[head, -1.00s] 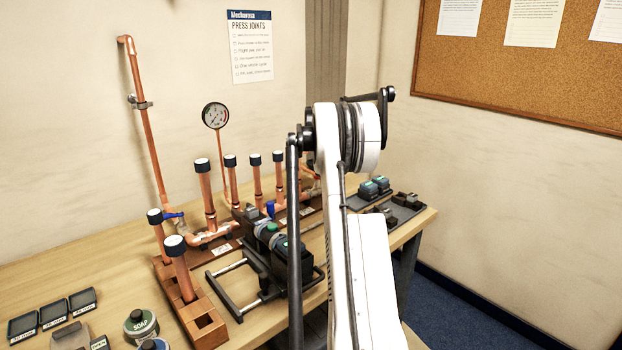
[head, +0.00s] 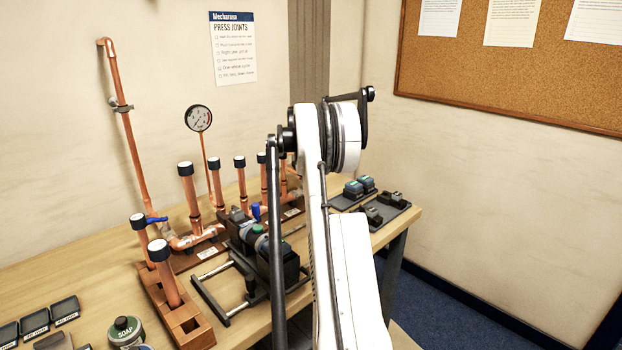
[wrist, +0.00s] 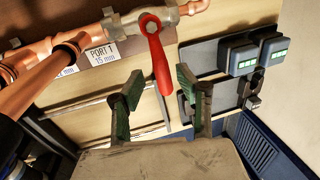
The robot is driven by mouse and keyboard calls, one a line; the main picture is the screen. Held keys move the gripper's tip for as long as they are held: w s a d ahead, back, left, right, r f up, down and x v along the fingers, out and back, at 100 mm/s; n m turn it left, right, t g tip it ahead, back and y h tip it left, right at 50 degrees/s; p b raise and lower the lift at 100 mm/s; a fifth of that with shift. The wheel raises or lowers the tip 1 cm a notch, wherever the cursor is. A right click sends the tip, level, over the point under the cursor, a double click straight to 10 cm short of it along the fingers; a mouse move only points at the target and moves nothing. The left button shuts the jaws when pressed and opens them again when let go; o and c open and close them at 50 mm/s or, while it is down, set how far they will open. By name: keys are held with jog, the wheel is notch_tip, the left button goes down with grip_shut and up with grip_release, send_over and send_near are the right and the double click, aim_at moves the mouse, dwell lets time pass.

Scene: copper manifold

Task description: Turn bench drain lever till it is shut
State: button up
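A red lever (wrist: 157,55) is on a metal valve body in a horizontal copper pipe (wrist: 192,8), in the wrist view. Its handle hangs down across the pipe's line, its lower end in the gap between my fingers as seen from the wrist. My gripper (wrist: 160,84) is open, with one green-padded finger on each side of that gap. I cannot tell how near the fingers are in depth, but neither visibly grips the lever. A label beside the valve reads PORT 1, 15 mm. In the head view my arm hides the red lever and my gripper.
Upright capped copper pipes, a blue lever (head: 156,220) and a gauge (head: 198,118) stand left of my arm. A black press tool (head: 262,250) lies in front of them. Battery packs (head: 358,187) sit on a tray at the bench's right end, also in the wrist view (wrist: 238,58).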

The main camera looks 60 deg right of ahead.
notch_tip(320, 180, up, 12)
jog(key=a, duration=0.2)
jog(key=shift+w+f, duration=0.25)
jog(key=shift+w, duration=0.15)
jog(key=shift+a, duration=0.1)
jog(key=w+a+r+n+t, duration=0.1)
jog(key=w+a+r+n, duration=0.15)
jog(key=a, duration=0.45)
jog(key=w+a+r+n, duration=0.2)
jog(key=a+n, duration=0.2)
jog(key=a, duration=0.3)
jog(key=w+a+r+n+t, duration=0.1)
jog(key=w+a+r+n, duration=0.15)
jog(key=a, duration=0.45)
jog(key=s+a+r+n+t, duration=0.2)
jog(key=a+n, duration=0.7)
jog(key=a, duration=0.9)
jog(key=s+a+f+n+t, duration=0.15)
jog(key=s+a+n, duration=0.3)
jog(key=a, duration=0.45)
jog(key=s+a+f+n, duration=0.2)
jog(key=s+a+n, duration=0.3)
jog(key=a, duration=0.4)
jog(key=s+a+f+n+t+y, duration=0.2)
jog(key=s+a+f+n, duration=0.8)
jog(key=s+a+n, duration=0.2)
jog(key=shift+a+f, duration=0.15)
jog(key=shift+a, duration=0.3)
